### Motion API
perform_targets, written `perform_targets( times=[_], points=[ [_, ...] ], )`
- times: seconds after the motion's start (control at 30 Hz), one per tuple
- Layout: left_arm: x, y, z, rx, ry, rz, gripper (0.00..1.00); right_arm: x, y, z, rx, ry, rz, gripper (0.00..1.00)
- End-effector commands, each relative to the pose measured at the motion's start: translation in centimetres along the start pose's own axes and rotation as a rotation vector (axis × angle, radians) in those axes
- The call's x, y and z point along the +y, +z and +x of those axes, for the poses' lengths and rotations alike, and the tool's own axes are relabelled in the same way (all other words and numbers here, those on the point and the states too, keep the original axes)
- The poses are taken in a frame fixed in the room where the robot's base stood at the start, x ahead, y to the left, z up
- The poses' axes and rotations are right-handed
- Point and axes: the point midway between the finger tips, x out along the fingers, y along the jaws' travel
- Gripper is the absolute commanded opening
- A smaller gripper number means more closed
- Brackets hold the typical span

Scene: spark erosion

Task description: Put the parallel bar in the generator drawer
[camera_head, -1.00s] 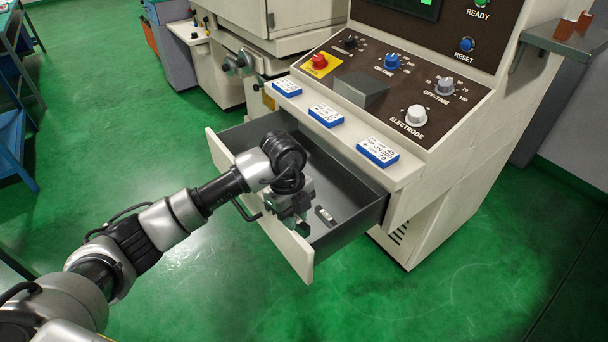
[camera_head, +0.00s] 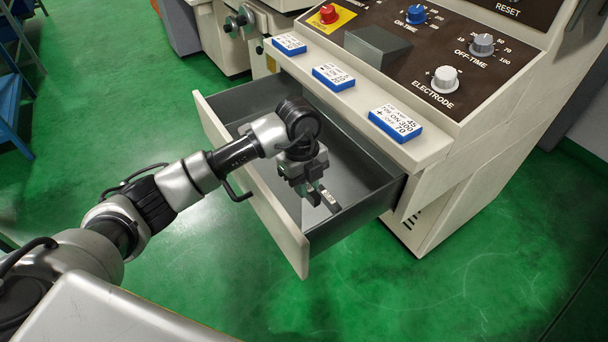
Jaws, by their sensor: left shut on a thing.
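The generator drawer (camera_head: 265,205) is pulled open from the cream machine, and its grey inside shows. My left gripper (camera_head: 312,198) reaches over its front panel and points down inside the drawer. It is shut on the parallel bar (camera_head: 329,200), a small grey metal bar with dark marks that sticks out to the right of the fingers. The bar is low in the drawer near the front right corner; I cannot tell whether it touches the floor of the drawer. The fingers hide the bar's other end. My right gripper is not in view.
Three blue-edged label blocks, left (camera_head: 289,44), middle (camera_head: 333,77) and right (camera_head: 395,123), lie on the ledge above the drawer. The control panel (camera_head: 430,60) with knobs rises behind. The green floor (camera_head: 370,290) in front is clear.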

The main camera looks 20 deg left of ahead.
Motion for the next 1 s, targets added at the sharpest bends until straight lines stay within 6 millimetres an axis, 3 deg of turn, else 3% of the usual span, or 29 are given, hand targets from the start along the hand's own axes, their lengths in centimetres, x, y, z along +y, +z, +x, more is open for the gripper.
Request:
perform_targets(
  times=[0.2, 0.47, 0.63, 1.0],
  points=[
    [0.0, 0.5, 3.9, 0.003, 0.002, 0.0, 0.0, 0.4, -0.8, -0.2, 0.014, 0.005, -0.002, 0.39],
    [0.0, 0.9, 6.1, 0.001, 0.0, 0.001, 0.0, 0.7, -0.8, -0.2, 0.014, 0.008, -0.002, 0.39],
    [0.0, 1.2, 8.5, 0.002, 0.002, 0.0, 0.0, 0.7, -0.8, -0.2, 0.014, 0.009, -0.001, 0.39],
    [0.0, 1.4, 9.3, 0.0, -0.001, 0.001, 0.0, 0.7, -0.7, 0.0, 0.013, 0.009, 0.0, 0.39]
  ],
)
